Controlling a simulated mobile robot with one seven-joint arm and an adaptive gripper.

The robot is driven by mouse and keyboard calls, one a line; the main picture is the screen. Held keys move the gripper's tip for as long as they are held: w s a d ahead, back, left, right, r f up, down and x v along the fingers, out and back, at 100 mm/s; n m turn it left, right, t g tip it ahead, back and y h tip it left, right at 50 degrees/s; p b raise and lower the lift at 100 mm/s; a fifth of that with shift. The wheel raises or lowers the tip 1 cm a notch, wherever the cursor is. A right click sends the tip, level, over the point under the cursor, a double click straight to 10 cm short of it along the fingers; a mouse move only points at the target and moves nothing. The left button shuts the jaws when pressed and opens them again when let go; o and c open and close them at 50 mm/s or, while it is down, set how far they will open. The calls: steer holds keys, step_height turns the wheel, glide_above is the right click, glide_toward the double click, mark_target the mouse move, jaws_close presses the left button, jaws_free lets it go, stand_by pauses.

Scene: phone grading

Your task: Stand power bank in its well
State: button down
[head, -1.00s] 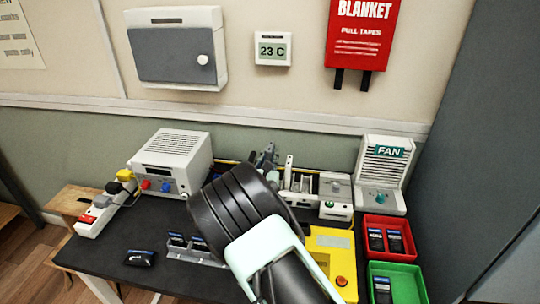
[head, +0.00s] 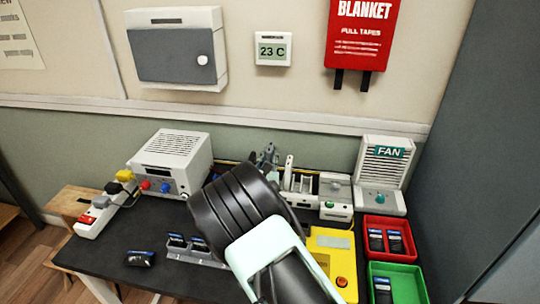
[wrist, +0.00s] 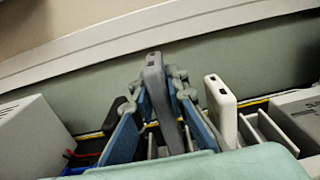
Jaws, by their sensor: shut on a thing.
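My gripper (wrist: 158,88) is shut on a grey power bank (wrist: 156,78) in the wrist view, with a blue-padded finger on each side. The bank's end with two ports points up and it leans slightly. Its lower end is among the light dividers of a rack (wrist: 262,128), and I cannot tell whether it touches the bottom. A white power bank (wrist: 221,108) stands in the rack to the right, and also shows in the head view (head: 289,170). In the head view my gripper (head: 268,156) is partly hidden behind my arm.
A white bench supply (head: 172,163) stands left of the rack and a fan unit (head: 383,170) right of it. A red tray (head: 388,222) and a green tray (head: 411,272) hold phones. The wall is close behind.

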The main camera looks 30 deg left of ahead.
steer(key=shift+f, duration=0.1)
steer(key=shift+f+b, duration=1.55)
steer(key=shift+f, duration=0.3)
steer(key=shift+f+b, duration=0.4)
steer(key=c, duration=1.8)
jaws_free()
